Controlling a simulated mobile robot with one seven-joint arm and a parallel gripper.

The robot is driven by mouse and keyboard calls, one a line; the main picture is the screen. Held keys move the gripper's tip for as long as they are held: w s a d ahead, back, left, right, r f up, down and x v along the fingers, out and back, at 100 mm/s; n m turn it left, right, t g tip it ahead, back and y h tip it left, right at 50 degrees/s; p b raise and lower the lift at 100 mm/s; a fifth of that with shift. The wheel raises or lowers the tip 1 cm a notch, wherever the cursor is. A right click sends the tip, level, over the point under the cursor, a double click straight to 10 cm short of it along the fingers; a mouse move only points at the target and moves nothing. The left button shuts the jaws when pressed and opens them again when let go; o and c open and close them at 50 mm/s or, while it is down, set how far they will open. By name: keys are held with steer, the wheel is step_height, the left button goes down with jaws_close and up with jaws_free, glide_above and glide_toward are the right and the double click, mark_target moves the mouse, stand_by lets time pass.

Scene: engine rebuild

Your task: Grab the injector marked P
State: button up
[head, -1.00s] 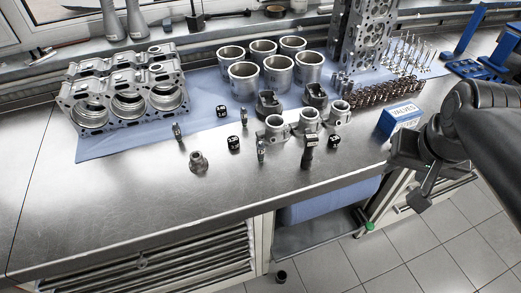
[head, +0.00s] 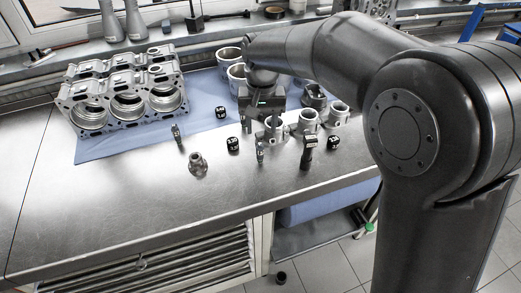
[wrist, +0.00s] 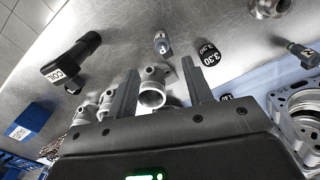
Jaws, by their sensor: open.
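The injector marked P (wrist: 161,43) lies on the metal bench, just beyond my fingertips in the wrist view; its letter shows on a light blue-grey band. It appears in the head view (head: 260,152) as a small slim part left of the coil. My gripper (wrist: 160,67) is open and empty, pointing down over the parts behind the injector; in the head view its fingers are partly lost against those parts. A second injector (wrist: 300,52) lies at the right of the wrist view and left in the head view (head: 178,137); its mark is not clearly readable.
A black cap marked 3.30 (wrist: 205,52) sits close beside the injector. A black coil (wrist: 72,62) is on its other side. A grey metal cup-shaped part (wrist: 152,90) shows between my fingers. A metal fitting (head: 197,163) stands nearby. The bench front is clear.

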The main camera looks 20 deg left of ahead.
mark_target(260, 153)
steer(key=shift+s+a+f, duration=0.1)
steer(key=shift+a+f, duration=0.25)
steer(key=shift+a, duration=0.05)
step_height(260, 153, down, 5)
steer(key=shift+r, duration=0.15)
steer(key=shift+d+f, duration=0.15)
steer(key=shift+f, duration=1.35)
steer(key=shift+d+f, duration=0.1)
steer(key=shift+f, duration=1.4)
steer(key=shift+c, duration=0.5)
jaws_close()
